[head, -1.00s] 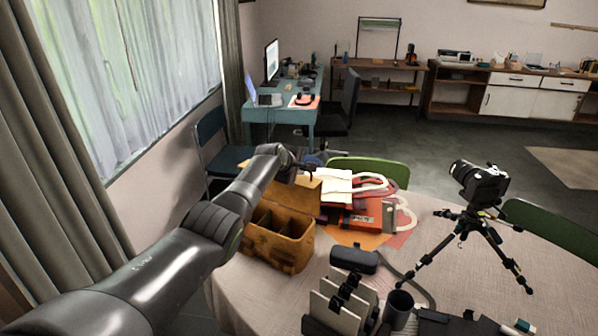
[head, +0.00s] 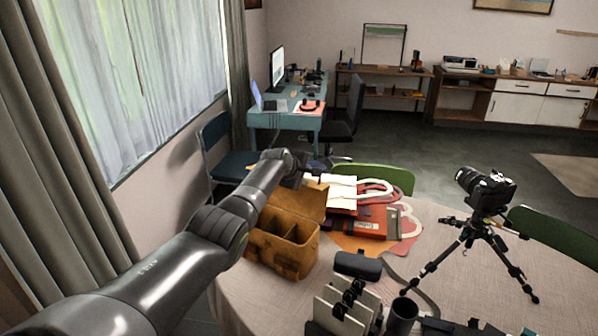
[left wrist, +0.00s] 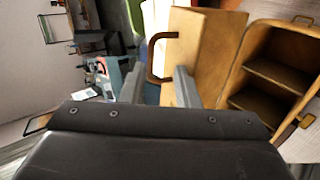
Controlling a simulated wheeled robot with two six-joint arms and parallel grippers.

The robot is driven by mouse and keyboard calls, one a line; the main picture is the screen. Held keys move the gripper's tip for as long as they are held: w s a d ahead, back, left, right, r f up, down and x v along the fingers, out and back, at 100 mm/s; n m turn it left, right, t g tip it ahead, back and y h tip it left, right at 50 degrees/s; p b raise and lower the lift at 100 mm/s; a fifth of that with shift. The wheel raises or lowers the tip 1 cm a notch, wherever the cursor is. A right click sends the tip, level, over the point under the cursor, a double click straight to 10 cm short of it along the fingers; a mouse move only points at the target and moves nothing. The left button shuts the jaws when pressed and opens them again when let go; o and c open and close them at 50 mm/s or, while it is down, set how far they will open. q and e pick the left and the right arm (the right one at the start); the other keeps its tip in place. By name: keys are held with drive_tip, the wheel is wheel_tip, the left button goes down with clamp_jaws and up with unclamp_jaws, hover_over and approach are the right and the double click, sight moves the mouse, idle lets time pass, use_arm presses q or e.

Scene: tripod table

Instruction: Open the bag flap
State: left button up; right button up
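The tan leather bag (head: 282,252) stands on the near left part of the round table, and its divided compartments show from above. Its flap (head: 297,201) is raised and leans at the back of the bag. In the left wrist view the flap (left wrist: 212,50) is a tan panel beside the open compartments (left wrist: 275,75), with a brown handle (left wrist: 155,55) at its edge. My left gripper (left wrist: 160,85) is open, with one finger overlapping the flap's edge and the handle between the fingers. Contact cannot be told. In the head view the fingertips are largely hidden. My right gripper is not in view.
Red and white bags (head: 362,210) lie behind and right of the tan bag. A dark case (head: 358,265) and a file holder (head: 345,308) stand in front. A camera on a tripod (head: 483,230) stands at right.

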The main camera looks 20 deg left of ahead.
use_arm(q)
drive_tip(key=shift+r, duration=0.1)
drive_tip(key=shift+s+a+r+p, duration=0.1)
drive_tip(key=shift+s+r+p, duration=0.25)
drive_tip(key=shift+s+p, duration=0.1)
drive_tip(key=b+v, duration=0.1)
drive_tip(key=v, duration=1.5)
drive_tip(key=shift+s, duration=0.15)
drive_tip(key=shift+c, duration=0.2)
